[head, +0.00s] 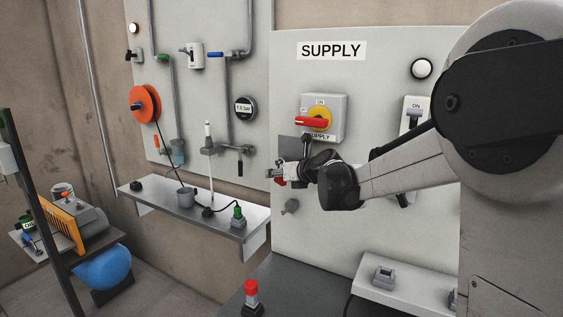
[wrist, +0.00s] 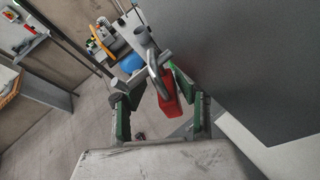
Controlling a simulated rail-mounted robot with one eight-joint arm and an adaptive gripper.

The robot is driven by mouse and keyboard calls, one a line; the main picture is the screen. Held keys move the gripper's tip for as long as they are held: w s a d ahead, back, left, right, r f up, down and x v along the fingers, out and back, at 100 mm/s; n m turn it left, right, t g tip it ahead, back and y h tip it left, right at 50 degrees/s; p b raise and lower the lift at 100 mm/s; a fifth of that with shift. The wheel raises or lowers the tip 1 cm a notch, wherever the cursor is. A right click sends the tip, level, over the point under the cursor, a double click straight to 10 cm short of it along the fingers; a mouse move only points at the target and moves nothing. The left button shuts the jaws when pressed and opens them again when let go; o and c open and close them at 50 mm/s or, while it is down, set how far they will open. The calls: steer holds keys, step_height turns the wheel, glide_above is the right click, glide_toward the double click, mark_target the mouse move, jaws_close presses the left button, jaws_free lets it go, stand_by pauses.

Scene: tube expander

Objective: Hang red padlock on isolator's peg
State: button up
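The red padlock (wrist: 166,95) with its grey shackle is between the green-padded fingers of my gripper (wrist: 157,76) in the wrist view. The fingers look closed on it near their tips, though the shackle partly hides the contact. In the head view my gripper (head: 274,173) is in front of the SUPPLY panel, and a bit of the red padlock (head: 281,182) shows there. The isolator (head: 322,118), with a red handle on a yellow dial, is above and to the right of my gripper. No peg is clearly visible at the isolator itself.
A second switch (head: 414,112) is right of the isolator, partly behind my arm. A grey shelf (head: 225,222) with a green-topped plug is at the left. A red-topped button (head: 251,291) and a low ledge (head: 420,292) are below.

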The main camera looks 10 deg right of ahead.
steer(key=shift+o, duration=0.5)
steer(key=s+d+r, duration=0.1)
steer(key=s+d, duration=0.2)
steer(key=s, duration=0.4)
steer(key=s+d, duration=0.3)
steer(key=s, duration=0.5)
steer(key=shift+s+d+r, duration=0.2)
steer(key=shift+r, duration=0.2)
steer(key=s+a+p, duration=0.2)
steer(key=s+a, duration=0.4)
steer(key=shift+s, duration=0.3)
